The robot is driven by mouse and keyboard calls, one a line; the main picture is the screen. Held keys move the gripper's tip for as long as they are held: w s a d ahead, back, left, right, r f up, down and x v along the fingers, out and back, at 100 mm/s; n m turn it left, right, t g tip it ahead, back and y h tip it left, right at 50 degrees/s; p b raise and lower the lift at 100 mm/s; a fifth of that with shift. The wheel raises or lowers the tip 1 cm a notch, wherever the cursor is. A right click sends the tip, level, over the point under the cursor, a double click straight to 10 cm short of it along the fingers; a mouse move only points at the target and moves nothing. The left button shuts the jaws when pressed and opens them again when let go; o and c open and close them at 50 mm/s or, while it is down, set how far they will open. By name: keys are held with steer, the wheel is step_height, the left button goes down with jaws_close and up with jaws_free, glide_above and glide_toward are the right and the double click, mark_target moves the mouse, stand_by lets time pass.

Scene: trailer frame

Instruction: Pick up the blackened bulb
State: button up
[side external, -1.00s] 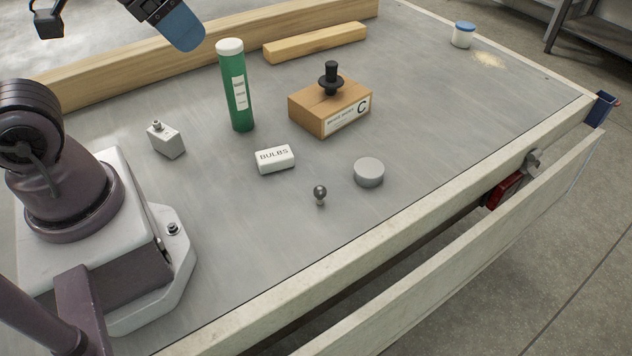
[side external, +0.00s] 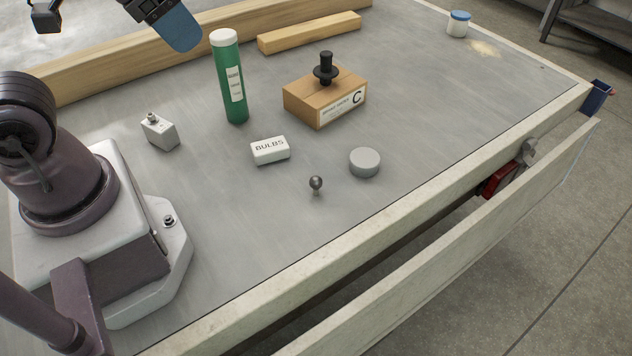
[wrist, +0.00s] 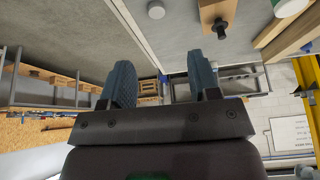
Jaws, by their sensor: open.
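The blackened bulb (side external: 316,183) is small, round and dark grey. It stands upright on its pale base on the grey trailer deck (side external: 240,250), left of and nearer than a round grey disc (side external: 365,162) in the side view. I cannot make the bulb out in the wrist view. My gripper (wrist: 162,78) shows two blue fingers held wide apart with nothing between them. In the side view only part of it shows, a blue finger (side external: 177,29) at the top left, well away from the bulb.
Wooden beams (side external: 311,32) lie behind. The deck in front of the bulb is clear.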

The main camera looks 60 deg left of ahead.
step_height(320, 180, down, 5)
steer(key=d+m+g, duration=0.2)
steer(key=d+g, duration=0.1)
steer(key=m+t+y, duration=0.7)
steer(key=m+y, duration=0.3)
steer(key=m, duration=1.5)
glide_toward(312, 185)
steer(key=s+a, duration=0.2)
steer(key=s+a+r, duration=0.1)
steer(key=s+a, duration=0.1)
steer(key=s+a+r, duration=0.1)
steer(key=s+a, duration=0.1)
steer(key=s, duration=0.1)
steer(key=shift+s+a+r, duration=0.1)
steer(key=shift+a, duration=0.15)
steer(key=d+m+t+h, duration=0.1)
steer(key=w+d+f+m+t+h, duration=0.2)
steer(key=d+h, duration=0.1)
steer(key=shift+w+d, duration=0.3)
steer(key=shift+d, duration=0.05)
steer(key=x, duration=1.2)
steer(key=shift+w+a+r, duration=0.1)
steer(key=shift+w+r, duration=0.15)
steer(key=shift+w, duration=0.3)
steer(key=shift+c, duration=0.2)
